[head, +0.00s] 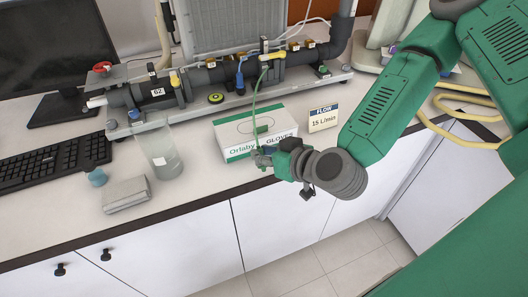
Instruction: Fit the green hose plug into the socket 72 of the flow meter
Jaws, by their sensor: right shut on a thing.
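My right gripper (264,158) comes in from the right, in front of the glove box near the bench's front edge. It is shut on the end of the thin green hose (253,108); the green plug itself is mostly hidden at the fingers. The hose runs up to a brass and yellow fitting on the flow meter (208,76), a dark pipe assembly along the back of the bench. A blue plug (240,80) hangs at its middle. White number tags show on it, but I cannot surely read 72 on any. My left gripper is not in view.
A glove box (237,131) and a flow sign reading 15 L/min (324,117) stand in front of the meter. A clear beaker (160,150), a grey box (127,194) and a keyboard (50,165) are to the left. A yellow hose (465,103) lies right.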

